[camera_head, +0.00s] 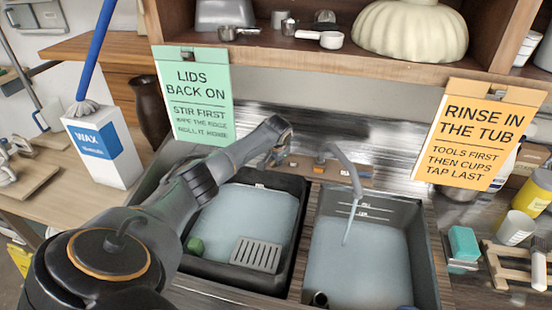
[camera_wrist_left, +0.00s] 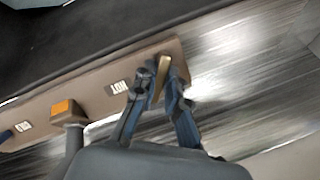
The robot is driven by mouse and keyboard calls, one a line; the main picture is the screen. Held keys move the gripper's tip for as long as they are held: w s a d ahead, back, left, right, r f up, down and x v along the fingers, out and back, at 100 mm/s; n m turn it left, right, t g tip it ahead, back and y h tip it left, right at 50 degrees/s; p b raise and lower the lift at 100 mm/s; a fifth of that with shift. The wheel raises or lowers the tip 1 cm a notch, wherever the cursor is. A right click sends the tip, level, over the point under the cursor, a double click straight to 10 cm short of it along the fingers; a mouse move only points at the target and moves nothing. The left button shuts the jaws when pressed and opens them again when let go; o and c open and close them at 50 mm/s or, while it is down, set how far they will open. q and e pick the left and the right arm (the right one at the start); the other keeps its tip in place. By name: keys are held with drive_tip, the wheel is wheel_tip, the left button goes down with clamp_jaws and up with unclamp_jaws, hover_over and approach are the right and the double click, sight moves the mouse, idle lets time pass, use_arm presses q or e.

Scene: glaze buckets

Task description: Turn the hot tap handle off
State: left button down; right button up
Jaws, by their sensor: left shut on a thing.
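The hot tap handle (camera_wrist_left: 162,72) is a brass-coloured lever in the left wrist view, beside the label reading HOT (camera_wrist_left: 119,87) on the brown tap panel (camera_wrist_left: 90,95). My left gripper (camera_wrist_left: 160,84) is shut on this lever, one finger on each side. In the head view my left gripper (camera_head: 277,150) reaches the left end of the tap panel (camera_head: 300,163), and the handle is hidden there. The grey curved spout (camera_head: 345,160) pours a thin stream of water (camera_head: 348,225) into the right basin (camera_head: 418,235). My right gripper is not in view.
A black tub (camera_head: 292,245) with water, a grey grate (camera_head: 256,255) and a green object sits left of the right basin. A shelf (camera_head: 300,55) overhangs the tap, with a green sign (camera_head: 194,95) and an orange sign (camera_head: 477,135) hanging from it.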

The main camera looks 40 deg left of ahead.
use_arm(q)
drive_tip(key=m+y+p, duration=0.1)
drive_tip(key=m, duration=0.4)
drive_tip(key=shift+p, duration=0.4)
drive_tip(key=m+t+p, duration=0.1)
drive_tip(key=m, duration=0.4)
drive_tip(key=shift+y, duration=0.4)
drive_tip(key=c, duration=1.4)
unclamp_jaws()
drive_tip(key=shift+d, duration=0.1)
drive_tip(key=v, duration=1.1)
drive_tip(key=shift+s+d+r, duration=0.15)
drive_tip(key=shift+r, duration=0.2)
